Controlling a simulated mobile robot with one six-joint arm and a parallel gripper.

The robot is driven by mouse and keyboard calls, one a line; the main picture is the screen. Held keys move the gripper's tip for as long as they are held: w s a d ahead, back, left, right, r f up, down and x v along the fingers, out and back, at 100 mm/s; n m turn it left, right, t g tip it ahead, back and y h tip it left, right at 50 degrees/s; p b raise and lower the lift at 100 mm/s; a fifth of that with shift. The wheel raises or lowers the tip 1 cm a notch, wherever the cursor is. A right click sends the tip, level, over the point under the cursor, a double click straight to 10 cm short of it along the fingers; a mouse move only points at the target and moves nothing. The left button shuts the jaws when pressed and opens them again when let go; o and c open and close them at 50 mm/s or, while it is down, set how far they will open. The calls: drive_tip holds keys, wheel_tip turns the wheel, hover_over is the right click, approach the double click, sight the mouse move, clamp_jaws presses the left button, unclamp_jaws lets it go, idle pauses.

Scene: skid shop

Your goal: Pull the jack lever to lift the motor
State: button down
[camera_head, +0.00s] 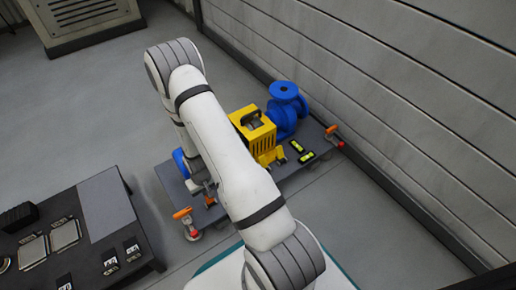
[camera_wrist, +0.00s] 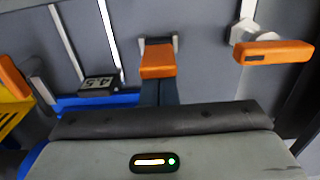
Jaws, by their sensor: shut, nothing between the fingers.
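In the wrist view, my gripper (camera_wrist: 160,82) shows as two dark fingers shut together. Their tips are at the lower edge of a short orange block (camera_wrist: 157,60) held in a grey bracket; I cannot tell whether they touch it. A longer orange handle (camera_wrist: 272,52) beside a pale hex-shaped fitting is to the right. In the head view, an orange handle (camera_head: 182,212) is at the skid's near left corner, with a smaller orange piece (camera_head: 209,201) beside it. Which is the jack lever is unclear. A blue round part (camera_head: 180,163), perhaps the motor, is mostly hidden behind my arm.
The dark skid (camera_head: 310,165) carries a yellow guard (camera_head: 248,127), a blue pump-like body (camera_head: 287,108) and yellow-green levels (camera_head: 306,157). Another orange handle (camera_head: 332,129) is at its right end. A dark bench (camera_head: 100,205) stands left; a wall rises behind.

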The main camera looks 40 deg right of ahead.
drive_tip(key=shift+s, duration=0.7)
drive_tip(key=shift+w, duration=0.25)
drive_tip(key=shift+w, duration=0.5)
drive_tip(key=shift+r, duration=0.1)
wheel_tip(320, 180, up, 7)
drive_tip(key=p, duration=0.5)
